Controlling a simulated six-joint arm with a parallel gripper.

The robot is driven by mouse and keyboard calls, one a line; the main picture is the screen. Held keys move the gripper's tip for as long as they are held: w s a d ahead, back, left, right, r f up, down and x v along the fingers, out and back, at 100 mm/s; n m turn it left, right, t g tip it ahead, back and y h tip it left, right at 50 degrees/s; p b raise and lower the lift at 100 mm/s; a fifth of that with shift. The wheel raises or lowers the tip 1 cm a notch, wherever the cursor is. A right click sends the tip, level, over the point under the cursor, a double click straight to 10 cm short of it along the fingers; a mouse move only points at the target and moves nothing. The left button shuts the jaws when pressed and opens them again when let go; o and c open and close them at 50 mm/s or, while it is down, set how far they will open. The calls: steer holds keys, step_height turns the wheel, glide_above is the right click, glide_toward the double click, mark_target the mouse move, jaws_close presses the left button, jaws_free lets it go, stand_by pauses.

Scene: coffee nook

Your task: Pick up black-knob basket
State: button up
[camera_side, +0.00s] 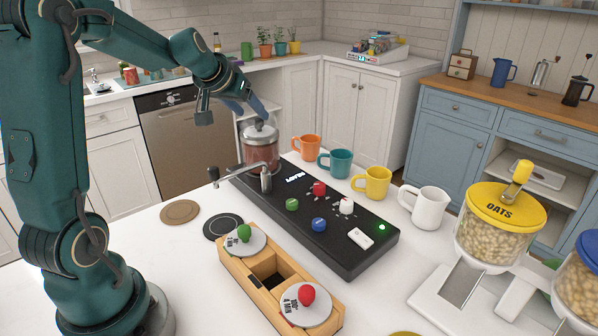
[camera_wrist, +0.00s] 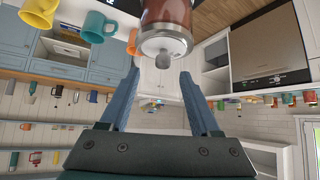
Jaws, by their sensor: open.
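My gripper (camera_side: 232,111) is open and empty. In the side view it hangs close to a glass jar (camera_side: 260,155) with brown contents and a silver lid, at the far end of the black console (camera_side: 345,240). In the wrist view, the jar's lid with its dark grey knob (camera_wrist: 166,59) shows between and past my open fingertips (camera_wrist: 159,75). I see no contact. A wooden box (camera_side: 250,291) holds a green-knob disc (camera_side: 259,241) and a red-knob disc (camera_side: 318,314), with a dark opening between them. I cannot tell for sure which thing is the black-knob basket.
Orange (camera_side: 306,148), teal (camera_side: 336,163), yellow (camera_side: 371,184) and white (camera_side: 426,208) mugs stand right of the console. Two round coasters lie on the counter. A yellow-lidded oats dispenser (camera_side: 497,230) stands right.

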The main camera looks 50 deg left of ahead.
mark_target(257, 121)
steer(key=shift+a+f, duration=0.25)
steer(key=shift+x, duration=2.3)
jaws_close()
